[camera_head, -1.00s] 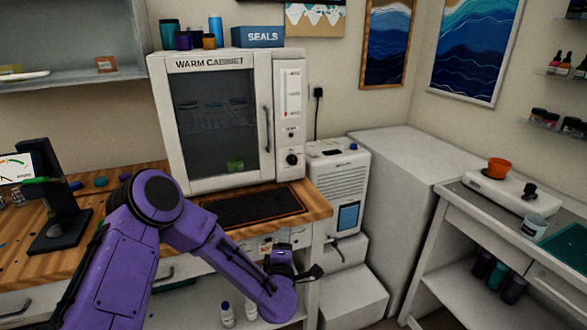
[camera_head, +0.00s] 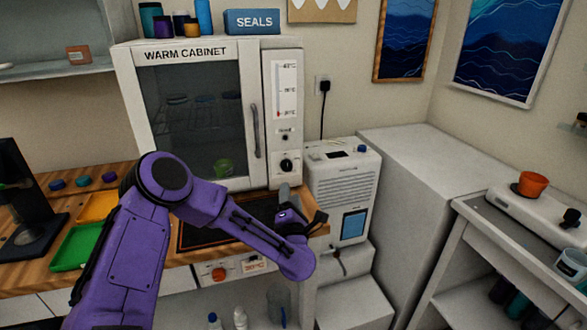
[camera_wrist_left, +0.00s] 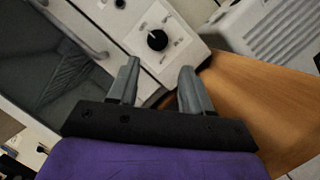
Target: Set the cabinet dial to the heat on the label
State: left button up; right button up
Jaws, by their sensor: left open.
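The white warm cabinet (camera_head: 192,52) stands on the wooden bench with its glass door shut. Its black dial (camera_head: 287,166) is low on the right-hand panel and also shows in the left wrist view (camera_wrist_left: 157,40). Above it is a temperature scale (camera_head: 287,90) with a small red mark near its bottom; the dial's setting is too small to read. My left gripper (camera_head: 302,207) is open and empty, just below and in front of the dial. In the wrist view the dial lies beyond the open fingertips (camera_wrist_left: 160,68), apart from them. My right gripper is not in view.
A dark mat (camera_head: 200,235) lies on the bench before the cabinet. The door handle (camera_head: 255,130) is just left of the panel. A white appliance (camera_head: 345,180) stands close on the right. Yellow (camera_head: 98,207) and green trays (camera_head: 75,247) lie left.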

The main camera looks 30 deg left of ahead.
aim_at(287, 169)
pick_arm(q)
jog(key=p+x, duration=0.1)
jog(key=x, duration=0.4)
jog(key=p+x, duration=0.1)
jog(key=x, duration=0.4)
jog(key=shift+s+a+r+p, duration=0.1)
jog(key=shift+r+p, duration=0.1)
jog(key=shift+p, duration=0.15)
jog(key=c, duration=0.8)
